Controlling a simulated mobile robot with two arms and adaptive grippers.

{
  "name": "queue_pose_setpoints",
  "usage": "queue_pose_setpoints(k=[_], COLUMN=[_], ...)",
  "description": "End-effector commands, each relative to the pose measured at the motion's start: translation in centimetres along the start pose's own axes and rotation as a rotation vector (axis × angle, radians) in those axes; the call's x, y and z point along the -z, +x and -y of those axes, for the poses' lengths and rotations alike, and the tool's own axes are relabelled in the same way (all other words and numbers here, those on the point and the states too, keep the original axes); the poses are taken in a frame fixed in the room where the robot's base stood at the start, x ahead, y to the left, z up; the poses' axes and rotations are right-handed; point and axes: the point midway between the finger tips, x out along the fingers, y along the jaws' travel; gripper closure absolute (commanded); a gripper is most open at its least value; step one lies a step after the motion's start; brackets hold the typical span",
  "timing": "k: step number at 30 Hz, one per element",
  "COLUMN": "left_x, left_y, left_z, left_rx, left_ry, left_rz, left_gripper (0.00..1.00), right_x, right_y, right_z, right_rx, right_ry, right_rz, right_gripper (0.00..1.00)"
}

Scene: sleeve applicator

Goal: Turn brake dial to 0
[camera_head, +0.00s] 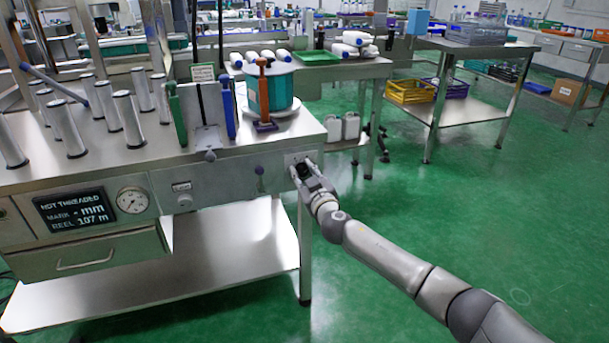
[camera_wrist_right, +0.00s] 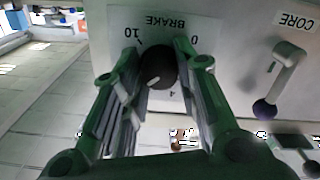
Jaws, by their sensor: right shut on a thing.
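The brake dial is a round black knob (camera_wrist_right: 157,70) on a pale plate marked BRAKE (camera_wrist_right: 165,20), shown upside down in the right wrist view. The marks 10, 0 and 4 are readable around it. A short white line on the knob points to the lower left of that picture, away from the 0 at upper right. My right gripper (camera_head: 303,169) is at the right end of the machine's front panel, with its fingers on both sides of the knob, shut on it. The fingers hide part of the scale. My left gripper is not in view.
A purple-tipped CORE lever (camera_wrist_right: 279,80) is beside the dial; it also shows in the head view (camera_head: 259,177). The steel machine table (camera_head: 225,163) carries metal cylinders and a teal reel (camera_head: 279,91). A display (camera_head: 75,206) reads NOT THREADED. Green floor lies open at right.

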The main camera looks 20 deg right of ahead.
Motion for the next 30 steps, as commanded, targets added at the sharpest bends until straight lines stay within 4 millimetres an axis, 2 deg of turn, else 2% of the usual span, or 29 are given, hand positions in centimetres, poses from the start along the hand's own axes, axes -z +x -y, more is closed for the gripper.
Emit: queue_pose_setpoints(k=[30], left_x=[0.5], left_y=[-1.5], left_z=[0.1], left_rx=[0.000], left_ry=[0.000], left_rz=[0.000], left_gripper=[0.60], right_x=[0.1], right_y=[0.0], right_z=[0.1], right_rx=[0.001], right_ry=[-0.946], right_rz=[0.001], right_gripper=[0.95])
